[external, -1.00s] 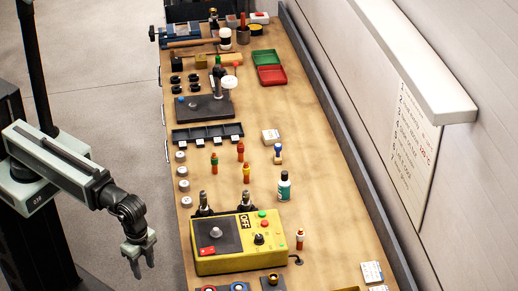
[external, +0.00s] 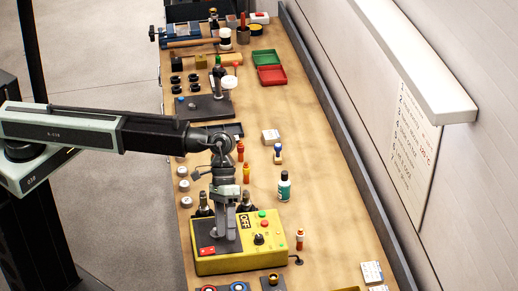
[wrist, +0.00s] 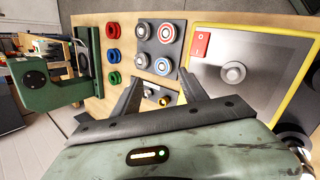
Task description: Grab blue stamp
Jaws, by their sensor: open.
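The yellow control box (external: 260,262) carries knobs and a red switch (wrist: 201,43).

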